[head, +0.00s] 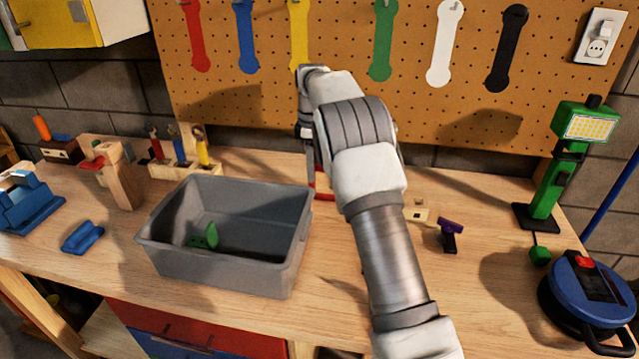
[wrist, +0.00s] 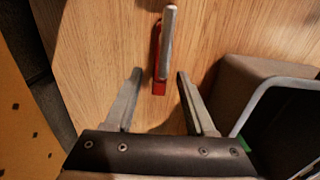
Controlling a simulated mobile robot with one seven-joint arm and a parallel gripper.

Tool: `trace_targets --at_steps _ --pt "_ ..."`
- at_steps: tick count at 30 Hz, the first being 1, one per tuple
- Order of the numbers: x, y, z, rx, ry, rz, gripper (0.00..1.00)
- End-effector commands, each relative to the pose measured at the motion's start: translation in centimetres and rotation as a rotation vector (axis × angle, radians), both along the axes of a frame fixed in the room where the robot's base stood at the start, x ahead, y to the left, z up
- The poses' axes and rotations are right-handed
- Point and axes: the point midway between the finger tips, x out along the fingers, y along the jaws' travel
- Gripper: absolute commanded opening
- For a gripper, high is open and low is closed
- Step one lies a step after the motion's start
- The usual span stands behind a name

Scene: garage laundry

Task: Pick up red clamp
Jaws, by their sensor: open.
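The red clamp (wrist: 157,82), red with a silver metal bar, lies on the wooden workbench in the wrist view. In the head view only a red part of it (head: 323,184) shows beside my arm, which hides the rest. My gripper (wrist: 158,75) is open and empty, pointing down over the bench. In the wrist view the clamp's near end lies between the two fingertips, with a gap on each side. My gripper also shows partly in the head view (head: 311,170), behind the grey bin.
A grey bin (head: 222,278) holding a green item (head: 211,235) stands close to my gripper. A purple-and-black tool (head: 450,232) lies to the right. A green work lamp (head: 549,185) and blue cable reel (head: 592,296) stand further right. The pegboard (head: 340,100) rises behind.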

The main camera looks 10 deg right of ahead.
Motion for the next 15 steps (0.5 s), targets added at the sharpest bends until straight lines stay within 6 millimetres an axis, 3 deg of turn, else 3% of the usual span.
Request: trace_targets --at_steps 9,15 --pt "-0.1 -0.4 -4.5 0.0 0.002 0.0 0.55" --pt "-0.1 -0.4 -5.0 0.0 0.0 0.0 0.55"
